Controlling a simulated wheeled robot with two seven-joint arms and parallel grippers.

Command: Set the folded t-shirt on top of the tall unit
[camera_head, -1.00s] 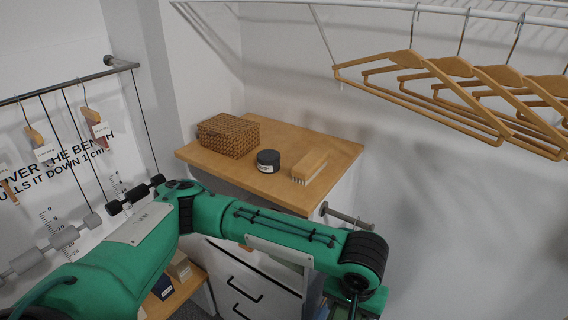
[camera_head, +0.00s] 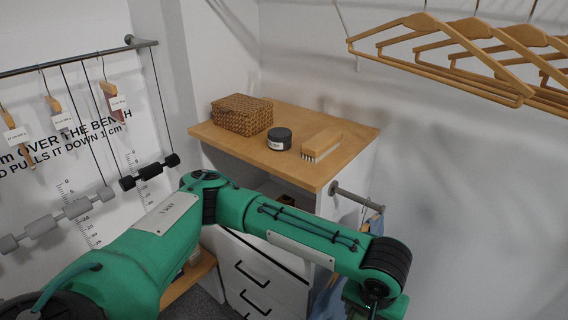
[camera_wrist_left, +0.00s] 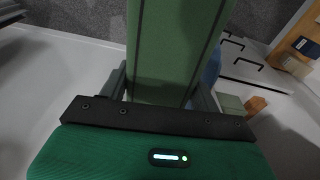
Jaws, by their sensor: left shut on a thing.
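The tall unit has a light wooden top (camera_head: 258,158) and a white body with drawers, and stands against the back corner in the head view. My left arm crosses in front of it, and its wrist is at the lower right, with the fingertips below the picture edge. In the left wrist view my left gripper (camera_wrist_left: 163,92) is shut on a dark green flat thing (camera_wrist_left: 175,45) with straight dark lines, which looks like the folded t-shirt. It runs up out of the picture, so its far end is hidden. My right gripper is in neither view.
On the unit's top are a wicker basket (camera_head: 241,116), a dark jar (camera_head: 279,139) and a wooden brush (camera_head: 321,144). The front left of the top is bare. A rail (camera_head: 357,197) sticks out at its right side, with something blue below. Wooden hangers (camera_head: 445,60) hang upper right.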

